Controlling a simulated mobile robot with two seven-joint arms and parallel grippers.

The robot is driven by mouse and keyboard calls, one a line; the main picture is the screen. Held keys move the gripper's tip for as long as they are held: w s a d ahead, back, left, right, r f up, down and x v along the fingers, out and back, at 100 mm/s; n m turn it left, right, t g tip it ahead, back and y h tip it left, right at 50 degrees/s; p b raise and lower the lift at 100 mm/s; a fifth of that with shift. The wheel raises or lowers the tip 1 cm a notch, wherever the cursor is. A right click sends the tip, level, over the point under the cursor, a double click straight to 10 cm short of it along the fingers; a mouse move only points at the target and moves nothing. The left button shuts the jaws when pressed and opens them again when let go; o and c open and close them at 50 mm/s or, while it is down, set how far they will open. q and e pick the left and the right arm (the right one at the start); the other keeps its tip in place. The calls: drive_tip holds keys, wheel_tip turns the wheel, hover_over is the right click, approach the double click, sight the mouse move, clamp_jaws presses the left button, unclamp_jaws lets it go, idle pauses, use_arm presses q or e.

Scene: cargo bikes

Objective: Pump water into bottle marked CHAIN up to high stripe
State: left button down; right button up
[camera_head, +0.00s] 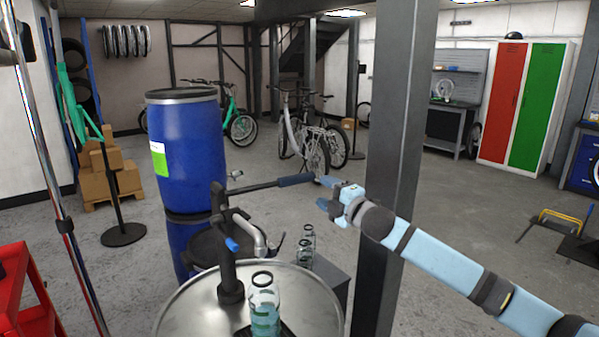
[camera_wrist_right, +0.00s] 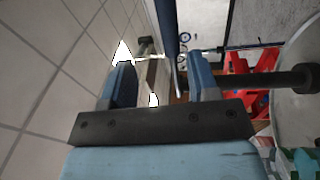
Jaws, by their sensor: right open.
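A dark hand pump (camera_head: 229,245) stands on a steel drum (camera_head: 190,308). A clear bottle (camera_head: 264,300) with greenish bands stands on the drum below the bent metal spout (camera_head: 258,240); I cannot read a CHAIN mark or a water level. My right gripper (camera_head: 322,193) is open near the outer end of the grip, without a visible hold on it. In the right wrist view its fingers (camera_wrist_right: 162,72) are apart. My left gripper is out of view.
More clear bottles (camera_head: 308,242) stand on a dark box (camera_head: 332,275) behind the drum. A blue barrel stack (camera_head: 190,145) stands behind the pump. A grey pillar (camera_head: 398,120) rises behind my right arm. A red cart (camera_head: 22,295) is at the left.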

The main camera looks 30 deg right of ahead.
sight(299, 180)
drive_tip(key=w+a+g+h+p, duration=0.1)
drive_tip(key=w+a, duration=0.2)
drive_tip(key=w, duration=0.9)
drive_tip(key=shift+w+r+m, duration=0.15)
drive_tip(key=shift+w+m, duration=0.05)
drive_tip(key=shift+m, duration=0.2)
clamp_jaws()
drive_tip(key=shift+r+p, duration=0.1)
drive_tip(key=shift+p, duration=0.25)
